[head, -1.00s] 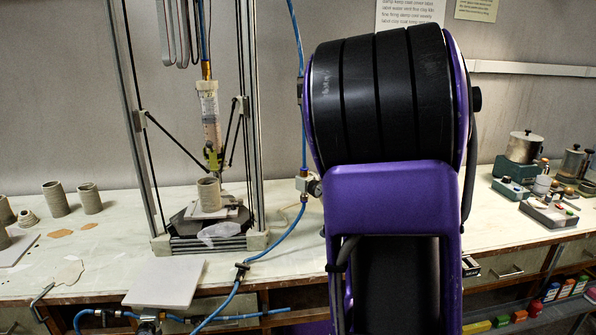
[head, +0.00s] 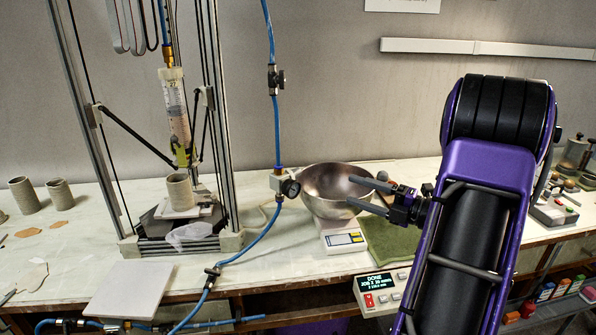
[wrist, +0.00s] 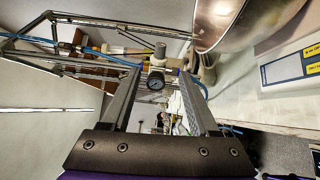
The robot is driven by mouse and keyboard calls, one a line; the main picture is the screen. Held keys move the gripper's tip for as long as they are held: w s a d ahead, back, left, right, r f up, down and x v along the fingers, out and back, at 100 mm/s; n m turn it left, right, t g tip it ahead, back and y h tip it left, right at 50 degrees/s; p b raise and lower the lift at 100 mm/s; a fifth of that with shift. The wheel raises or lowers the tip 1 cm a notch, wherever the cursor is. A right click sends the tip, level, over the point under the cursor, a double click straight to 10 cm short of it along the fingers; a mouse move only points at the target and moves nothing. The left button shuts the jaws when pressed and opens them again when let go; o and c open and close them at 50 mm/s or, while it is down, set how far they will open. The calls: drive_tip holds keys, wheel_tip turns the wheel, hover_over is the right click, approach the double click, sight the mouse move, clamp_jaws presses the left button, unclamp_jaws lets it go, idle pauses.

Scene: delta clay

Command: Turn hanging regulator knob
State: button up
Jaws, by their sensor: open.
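In the head view no knob stands out clearly. My gripper (head: 353,190) is open, its two fingers pointing left at the regulator with a gap before it. In the wrist view the fingers (wrist: 160,90) are apart with nothing held.
A metal bowl (head: 335,190) on a scale (head: 344,242) stands close behind my fingers. A clay printer frame (head: 225,120) is left of the regulator. A valve (head: 275,78) sits higher on the hose. A control box (head: 384,291) is at the bench's front edge.

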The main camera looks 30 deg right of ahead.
sight(297, 173)
drive_tip(key=x, duration=1.6)
drive_tip(key=shift+w+a, duration=0.25)
drive_tip(key=shift+a, duration=0.1)
clamp_jaws()
